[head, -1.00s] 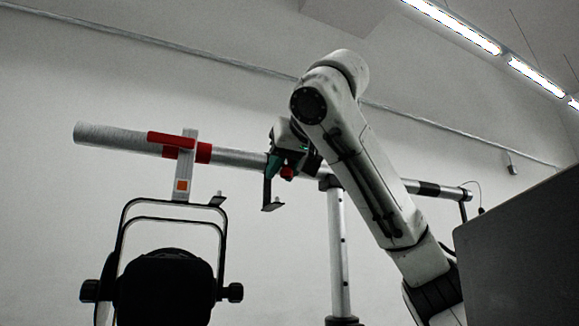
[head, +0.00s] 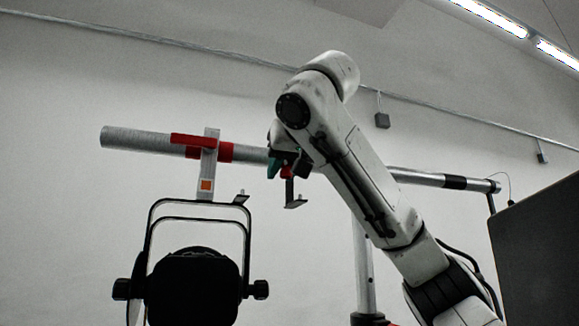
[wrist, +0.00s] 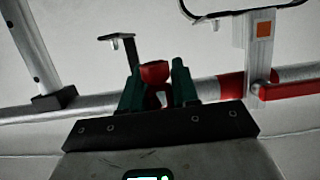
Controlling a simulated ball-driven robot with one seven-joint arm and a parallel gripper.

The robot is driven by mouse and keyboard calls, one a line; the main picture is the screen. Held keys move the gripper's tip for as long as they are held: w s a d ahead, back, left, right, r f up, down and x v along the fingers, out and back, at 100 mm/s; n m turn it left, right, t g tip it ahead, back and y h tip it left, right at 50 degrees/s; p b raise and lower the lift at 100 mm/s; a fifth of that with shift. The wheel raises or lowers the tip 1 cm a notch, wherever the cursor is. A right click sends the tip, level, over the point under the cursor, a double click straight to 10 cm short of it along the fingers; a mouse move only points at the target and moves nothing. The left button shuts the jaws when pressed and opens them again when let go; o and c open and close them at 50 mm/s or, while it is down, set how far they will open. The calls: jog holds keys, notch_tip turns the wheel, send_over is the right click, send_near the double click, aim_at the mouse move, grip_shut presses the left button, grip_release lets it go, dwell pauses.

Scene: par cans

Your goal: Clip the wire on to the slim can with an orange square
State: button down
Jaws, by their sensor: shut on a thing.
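The black can (head: 195,285) with its yoke hangs at the lower left in the head view. Its grey clamp, with an orange square (head: 205,184) and a red lever, is on the pipe; the orange square also shows in the wrist view (wrist: 264,29). My gripper (head: 281,164) is right of that clamp, in front of the pipe and partly hidden by my arm. In the wrist view its green fingers (wrist: 157,70) are shut on a small red piece (wrist: 154,74). I cannot make out a wire running from this piece.
The pipe (head: 137,140) carries red and black bands and rests on a stand post (head: 363,270). An L-shaped bracket (head: 296,204) hangs close to my gripper; a similar one (head: 241,198) is beside the can's yoke. A dark panel (head: 540,260) stands at the right.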

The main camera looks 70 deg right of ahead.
jog(key=shift+w+a+f+p, duration=0.1)
jog(key=shift+w+p, duration=1.1)
jog(key=shift+w, duration=3.35)
jog(key=shift+f+b, duration=1.15)
jog(key=shift+f, duration=0.1)
jog(key=c, duration=0.8)
grip_release()
jog(key=shift+o, duration=0.2)
jog(key=shift+r, duration=0.1)
